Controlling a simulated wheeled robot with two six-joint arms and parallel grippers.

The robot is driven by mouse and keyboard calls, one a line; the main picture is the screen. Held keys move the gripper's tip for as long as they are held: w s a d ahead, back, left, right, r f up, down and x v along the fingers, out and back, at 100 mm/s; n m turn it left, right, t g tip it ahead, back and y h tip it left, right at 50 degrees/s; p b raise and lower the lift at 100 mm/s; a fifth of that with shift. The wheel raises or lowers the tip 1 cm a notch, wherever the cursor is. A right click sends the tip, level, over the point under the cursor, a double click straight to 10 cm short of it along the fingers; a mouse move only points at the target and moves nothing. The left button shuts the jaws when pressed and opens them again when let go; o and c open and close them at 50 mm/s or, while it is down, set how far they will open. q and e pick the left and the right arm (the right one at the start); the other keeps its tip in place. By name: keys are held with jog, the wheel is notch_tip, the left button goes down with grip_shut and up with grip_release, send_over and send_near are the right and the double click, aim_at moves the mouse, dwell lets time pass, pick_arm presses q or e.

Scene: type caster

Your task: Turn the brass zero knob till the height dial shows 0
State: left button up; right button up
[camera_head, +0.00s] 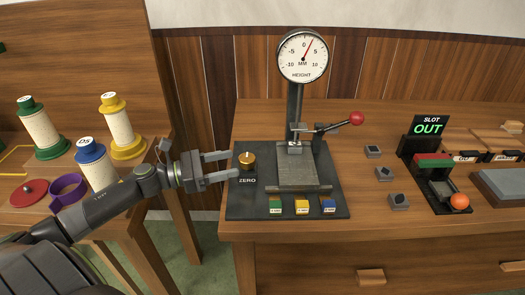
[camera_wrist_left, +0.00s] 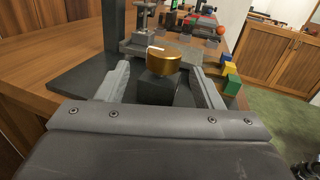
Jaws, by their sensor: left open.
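The brass zero knob (camera_head: 247,160) sits on a dark block at the left of the black base plate, above the ZERO label. The round height dial (camera_head: 303,57) stands on a post at the back. Its red needle points right of 0, between 0 and 5. My left gripper (camera_head: 230,164) is open and empty, just left of the knob, fingers pointing at it. In the left wrist view the knob (camera_wrist_left: 163,60) shows centred between the fingertips, with a gap on each side; I see no contact.
Green, yellow and blue blocks (camera_head: 302,207) lie along the plate's front. A red-tipped lever (camera_head: 356,118) is right of the post. A SLOT OUT display (camera_head: 428,127) stands further right. Spools (camera_head: 92,163) stand on the left bench, beyond a floor gap.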

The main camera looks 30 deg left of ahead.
aim_at(253, 157)
pick_arm(q)
jog(key=shift+r+m, duration=0.15)
jog(key=shift+m, duration=0.25)
jog(key=shift+d+h, duration=0.15)
jog(key=shift+h, duration=0.15)
jog(key=shift+x, duration=1.1)
jog(key=p+x, duration=0.1)
jog(key=x, duration=0.2)
jog(key=shift+w+d+p, duration=0.25)
jog(key=shift+d+p, duration=0.05)
jog(key=shift+p, duration=0.1)
jog(key=shift+w+d, duration=0.4)
pick_arm(e)
jog(key=shift+s+d+r, duration=0.15)
jog(key=shift+s+r, duration=0.05)
jog(key=shift+r, duration=0.3)
jog(key=shift+s+d+r, duration=0.15)
jog(key=shift+s+r, duration=0.05)
jog(key=shift+r, duration=0.3)
pick_arm(q)
jog(key=c, duration=1)
